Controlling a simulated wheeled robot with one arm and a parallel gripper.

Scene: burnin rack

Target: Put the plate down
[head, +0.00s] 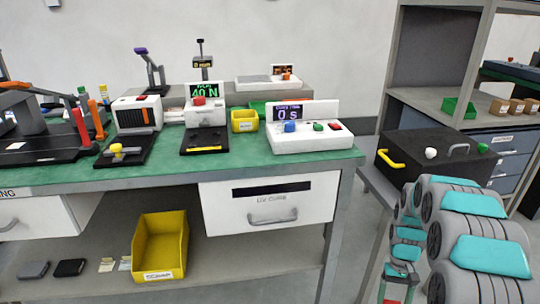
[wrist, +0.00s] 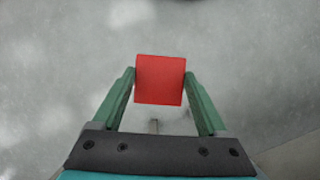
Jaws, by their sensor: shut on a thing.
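In the wrist view a small flat red plate (wrist: 160,80) sits between the two green fingers of my gripper (wrist: 160,88), which is shut on its left and right edges. Behind the plate there is only blurred grey floor, with no surface close beneath it. In the head view my arm comes in from the lower right, and my gripper (head: 397,277) points down at the bottom edge, right of the workbench (head: 345,158). A bit of red shows there, but the plate is mostly out of frame.
The green-topped bench carries several test devices, including a white timer box (head: 310,140). A yellow bin (head: 160,245) stands on the lower shelf. A black box with a yellow handle (head: 435,155) stands on a table right of the bench, behind my arm. Open floor lies around my gripper.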

